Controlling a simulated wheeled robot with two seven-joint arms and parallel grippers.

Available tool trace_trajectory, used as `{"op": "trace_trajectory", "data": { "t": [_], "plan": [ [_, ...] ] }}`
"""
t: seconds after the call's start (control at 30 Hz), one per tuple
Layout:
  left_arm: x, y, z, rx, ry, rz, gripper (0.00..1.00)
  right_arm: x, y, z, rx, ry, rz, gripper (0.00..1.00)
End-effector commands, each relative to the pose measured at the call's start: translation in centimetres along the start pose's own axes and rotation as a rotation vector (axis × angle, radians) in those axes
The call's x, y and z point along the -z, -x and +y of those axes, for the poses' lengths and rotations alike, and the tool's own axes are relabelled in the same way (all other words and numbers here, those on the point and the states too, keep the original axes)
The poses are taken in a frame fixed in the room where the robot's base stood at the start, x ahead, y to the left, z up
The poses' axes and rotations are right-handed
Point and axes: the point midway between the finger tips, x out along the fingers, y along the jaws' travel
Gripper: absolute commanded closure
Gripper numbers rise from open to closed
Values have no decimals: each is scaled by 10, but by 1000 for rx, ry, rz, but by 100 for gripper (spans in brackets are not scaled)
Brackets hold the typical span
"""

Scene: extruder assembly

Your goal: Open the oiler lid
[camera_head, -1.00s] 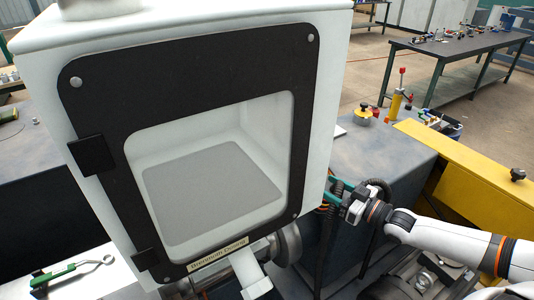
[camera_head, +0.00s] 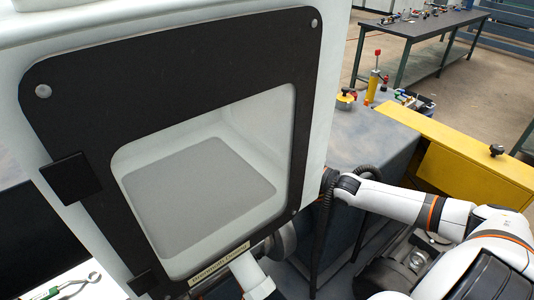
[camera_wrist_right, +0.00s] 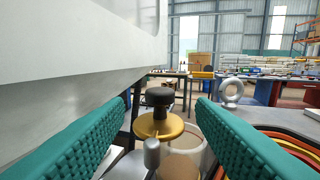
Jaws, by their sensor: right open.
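In the right wrist view, the oiler shows a round brass-coloured lid (camera_wrist_right: 158,126) with a black knob (camera_wrist_right: 159,96) on top. A clear cup (camera_wrist_right: 186,150) shows below and behind the lid. A short metal pin (camera_wrist_right: 152,154) stands in front of it. My right gripper (camera_wrist_right: 163,103) is open, its teal fingers on either side of the lid and knob, with nothing held. The lid appears ahead of and between the fingertips, apart from both. In the head view the gripper and oiler are hidden behind the white hopper box.
The white box (camera_head: 330,60) with a dark-framed window fills the left of the head view and overhangs the fingers in the wrist view. A black hose (camera_head: 322,240) hangs beside my right arm. A metal eyebolt (camera_wrist_right: 231,92) stands at the right in the wrist view.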

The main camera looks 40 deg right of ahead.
Motion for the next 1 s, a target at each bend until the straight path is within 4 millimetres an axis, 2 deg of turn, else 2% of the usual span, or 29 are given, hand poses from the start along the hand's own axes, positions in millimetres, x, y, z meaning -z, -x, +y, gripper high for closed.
{"op": "trace_trajectory", "data": {
  "t": [0.13,0.4,0.6,0.87,1.0],
  "plan": [
    [-12,3,2,-2,0,-18,64,-2,-20,-1,2,-1,-4,50],
    [-12,6,4,-4,-2,-18,64,-1,-48,0,1,-2,-2,50],
    [-8,7,5,-6,-2,-13,64,0,-55,0,0,-1,0,50],
    [-5,7,5,-6,-2,-8,64,1,-56,0,0,-1,1,50],
    [-5,7,5,-6,-2,-8,64,0,-56,0,0,-1,1,73]
  ]
}}
